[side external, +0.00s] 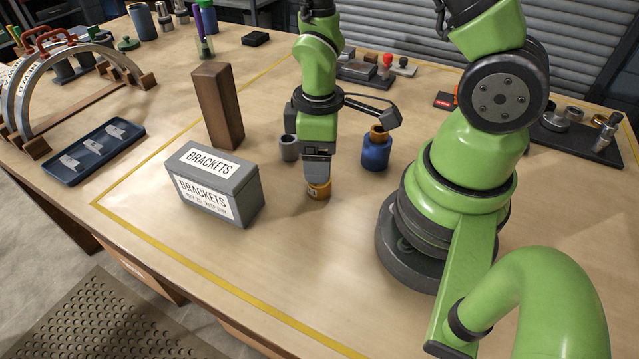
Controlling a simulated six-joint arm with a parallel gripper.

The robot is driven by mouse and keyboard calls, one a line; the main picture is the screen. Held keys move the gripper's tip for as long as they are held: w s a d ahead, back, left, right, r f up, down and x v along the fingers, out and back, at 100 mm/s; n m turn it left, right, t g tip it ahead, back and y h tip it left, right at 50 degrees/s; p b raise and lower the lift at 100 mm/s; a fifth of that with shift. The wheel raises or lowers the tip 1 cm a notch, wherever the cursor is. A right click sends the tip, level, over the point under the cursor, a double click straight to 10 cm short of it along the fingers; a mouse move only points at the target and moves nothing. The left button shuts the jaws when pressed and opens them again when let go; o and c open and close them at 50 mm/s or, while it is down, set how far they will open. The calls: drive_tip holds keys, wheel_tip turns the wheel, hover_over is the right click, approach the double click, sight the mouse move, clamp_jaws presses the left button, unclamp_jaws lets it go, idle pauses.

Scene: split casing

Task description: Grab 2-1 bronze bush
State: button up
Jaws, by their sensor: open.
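A small bronze-coloured bush (319,190) stands on the wooden table, directly below my gripper (318,180). My gripper points straight down, with its fingers at the top of this bush. The fingers are open, and they partly hide the upper part of the bush. I cannot tell from this side whether the fingers touch it. A second bronze-coloured piece (378,133) sits in the top of a blue holder (376,153) to the right. Any marking on the bush by the gripper is too small to read.
A grey BRACKETS box (215,187) stands close to the left of the gripper. A tall brown wooden block (217,107) and a grey cylinder (288,148) stand behind. A blue tray (68,172) lies far left. The table's front area is clear.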

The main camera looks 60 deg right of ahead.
sight(320, 186)
drive_tip(key=shift+w+d+f, duration=0.1)
drive_tip(key=shift+d+f, duration=0.05)
drive_tip(key=shift+f, duration=3.05)
drive_tip(key=c, duration=1.2)
